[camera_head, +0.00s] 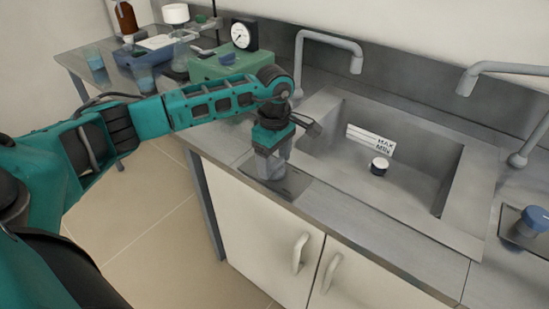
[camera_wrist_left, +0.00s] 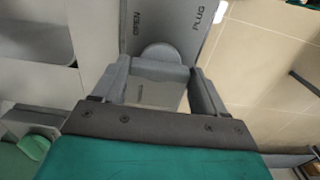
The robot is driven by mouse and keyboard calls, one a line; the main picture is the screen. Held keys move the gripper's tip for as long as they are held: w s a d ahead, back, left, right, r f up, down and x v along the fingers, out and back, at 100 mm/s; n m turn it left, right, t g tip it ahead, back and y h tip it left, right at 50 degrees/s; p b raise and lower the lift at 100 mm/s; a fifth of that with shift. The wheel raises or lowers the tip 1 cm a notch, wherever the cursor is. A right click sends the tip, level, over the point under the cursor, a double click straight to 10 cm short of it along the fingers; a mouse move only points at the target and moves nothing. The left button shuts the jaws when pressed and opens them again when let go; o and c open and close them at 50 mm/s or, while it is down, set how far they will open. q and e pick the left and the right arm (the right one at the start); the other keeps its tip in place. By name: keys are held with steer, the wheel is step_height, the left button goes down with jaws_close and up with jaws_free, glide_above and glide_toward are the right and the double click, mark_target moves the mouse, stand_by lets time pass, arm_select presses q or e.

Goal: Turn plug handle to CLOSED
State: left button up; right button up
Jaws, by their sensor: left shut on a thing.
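My left gripper (camera_head: 268,165) points down over a metal plate (camera_head: 293,184) on the counter, left of the sink. In the left wrist view the gripper (camera_wrist_left: 160,76) is shut on the grey plug handle (camera_wrist_left: 160,52), which sits between its fingers. The handle's round part shows just past the fingertips. The plate (camera_wrist_left: 178,22) there carries the words OPEN and PLUG; a CLOSED mark is not visible. In the head view the gripper hides most of the handle. My right gripper is not in view.
The steel sink (camera_head: 420,205) holds a MAX/MIN label (camera_head: 370,140) and a small black-and-white round piece (camera_head: 379,166). Curved taps (camera_head: 325,40) stand behind it. A blue knob (camera_head: 535,219) is at the right. A green box with a gauge (camera_head: 243,35) stands behind my arm.

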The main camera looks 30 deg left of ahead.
mark_target(274, 163)
arm_select(q)
steer(key=shift+n, duration=0.3)
steer(key=n, duration=0.3)
steer(key=shift+n, duration=0.4)
steer(key=n, duration=0.9)
steer(key=shift+r+p, duration=0.1)
steer(key=shift+p, duration=0.2)
steer(key=shift+a+n+p, duration=0.1)
steer(key=shift+n+p, duration=0.25)
steer(key=shift+n, duration=1.85)
steer(key=o, duration=1.1)
steer(key=shift+c, duration=0.2)
step_height(274, 163, up, 13)
